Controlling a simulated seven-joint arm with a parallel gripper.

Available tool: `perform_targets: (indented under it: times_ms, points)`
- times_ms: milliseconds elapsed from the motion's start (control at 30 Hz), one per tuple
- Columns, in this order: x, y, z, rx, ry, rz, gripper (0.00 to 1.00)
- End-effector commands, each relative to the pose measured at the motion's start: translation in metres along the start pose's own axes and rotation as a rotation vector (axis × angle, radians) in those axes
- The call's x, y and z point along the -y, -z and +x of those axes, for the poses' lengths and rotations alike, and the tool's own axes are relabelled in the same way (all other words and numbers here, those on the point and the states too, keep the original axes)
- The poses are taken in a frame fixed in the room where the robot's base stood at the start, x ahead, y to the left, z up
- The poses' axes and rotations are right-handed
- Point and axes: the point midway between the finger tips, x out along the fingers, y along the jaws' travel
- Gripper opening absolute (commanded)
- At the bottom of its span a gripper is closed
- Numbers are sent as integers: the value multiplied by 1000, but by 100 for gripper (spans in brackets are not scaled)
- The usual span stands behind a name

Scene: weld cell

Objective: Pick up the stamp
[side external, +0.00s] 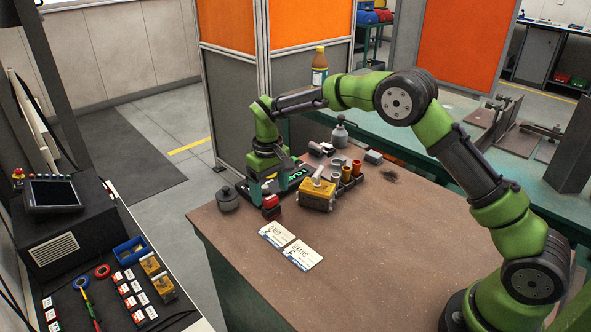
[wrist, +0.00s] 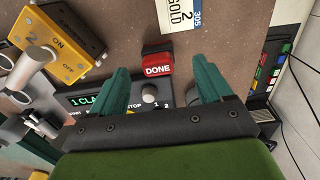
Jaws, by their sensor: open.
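A small block, red with a black part, stands on the brown bench top and looks like the stamp (side external: 271,204). In the wrist view the stamp (wrist: 158,66) has a red face marked DONE. My gripper (side external: 268,190) points down over the bench close to the stamp. In the wrist view my gripper (wrist: 163,70) has its two teal fingers spread apart, one left and one right of the stamp, with clear gaps on both sides. Nothing is held. The height of the fingertips against the stamp is hard to judge.
A yellow switch box (side external: 316,196) stands right of the stamp, with several cups (side external: 346,172) behind it. A grey lidded pot (side external: 228,198) stands to the left. A lettered panel (wrist: 92,101) lies close by the fingers. Two white cards (side external: 297,254) lie in front; the bench's front right is bare.

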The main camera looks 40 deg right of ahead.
Motion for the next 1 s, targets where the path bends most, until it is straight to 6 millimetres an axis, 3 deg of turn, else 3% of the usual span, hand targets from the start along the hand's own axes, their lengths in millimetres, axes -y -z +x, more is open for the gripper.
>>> perform_targets:
  times_ms: [433, 733, 1000]
  points:
    - [-4, 5, 51, 1, 0, 0, 79]
    - [-4, 5, 56, -2, 0, 1, 79]
    - [-4, 5, 55, -1, 0, 0, 39]
